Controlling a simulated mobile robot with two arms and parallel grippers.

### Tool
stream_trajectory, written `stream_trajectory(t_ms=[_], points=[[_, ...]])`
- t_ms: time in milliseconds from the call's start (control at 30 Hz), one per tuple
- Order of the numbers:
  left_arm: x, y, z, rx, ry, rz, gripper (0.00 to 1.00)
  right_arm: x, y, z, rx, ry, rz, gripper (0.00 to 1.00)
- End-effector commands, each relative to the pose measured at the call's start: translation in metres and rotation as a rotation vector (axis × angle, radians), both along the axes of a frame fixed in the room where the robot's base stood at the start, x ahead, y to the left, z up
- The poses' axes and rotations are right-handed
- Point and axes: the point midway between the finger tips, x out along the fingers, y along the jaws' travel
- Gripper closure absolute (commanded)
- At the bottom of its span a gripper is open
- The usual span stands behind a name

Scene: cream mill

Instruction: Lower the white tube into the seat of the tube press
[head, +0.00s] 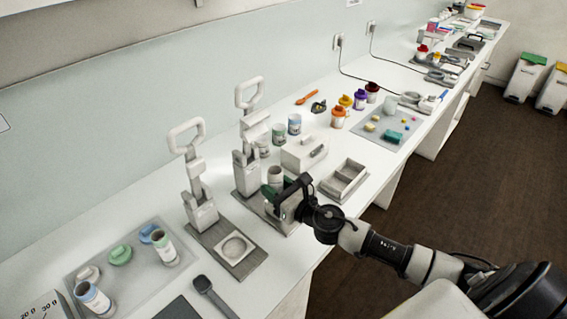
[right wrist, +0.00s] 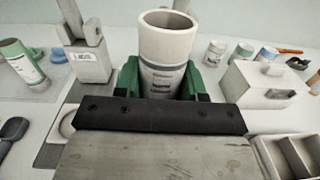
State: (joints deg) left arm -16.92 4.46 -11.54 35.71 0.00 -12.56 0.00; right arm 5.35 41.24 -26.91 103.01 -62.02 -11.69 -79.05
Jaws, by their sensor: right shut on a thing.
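My right gripper (head: 276,190) is shut on the white tube (head: 275,174) and holds it upright. In the right wrist view the tube (right wrist: 168,50) stands between the green fingers (right wrist: 165,85), its open end up and a grey-blue label band low on it. Two lever presses stand at the wall side. The nearer press (head: 200,205) has a round, empty seat (head: 233,247). The farther press (head: 246,172) is close beside the gripper, which covers most of its base. I cannot tell whether the tube touches that base; its lower end is hidden. My left gripper is out of view.
A tray (head: 128,278) with tubes and lids lies at the front left. A white box (head: 304,154) and a divided tray (head: 344,180) stand right of the gripper. Several jars (head: 294,124) stand behind. A dark scoop (head: 205,286) lies near the front edge.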

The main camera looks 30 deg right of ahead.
Motion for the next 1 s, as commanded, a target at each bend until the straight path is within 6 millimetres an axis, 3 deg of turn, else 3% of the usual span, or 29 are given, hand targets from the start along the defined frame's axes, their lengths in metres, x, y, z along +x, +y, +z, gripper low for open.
stream_trajectory(t_ms=[100, 233, 800, 1000], points=[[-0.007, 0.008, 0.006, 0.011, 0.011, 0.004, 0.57, 0.024, -0.019, 0.009, 0.005, 0.000, 0.021, 0.84], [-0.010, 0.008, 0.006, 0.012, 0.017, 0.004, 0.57, 0.032, -0.027, 0.010, 0.005, 0.002, 0.032, 0.84], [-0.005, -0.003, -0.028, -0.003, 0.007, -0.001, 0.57, 0.033, -0.028, -0.026, 0.005, 0.002, 0.035, 0.84], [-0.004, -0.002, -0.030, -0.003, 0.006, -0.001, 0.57, 0.033, -0.028, -0.028, 0.004, 0.001, 0.035, 0.84]])
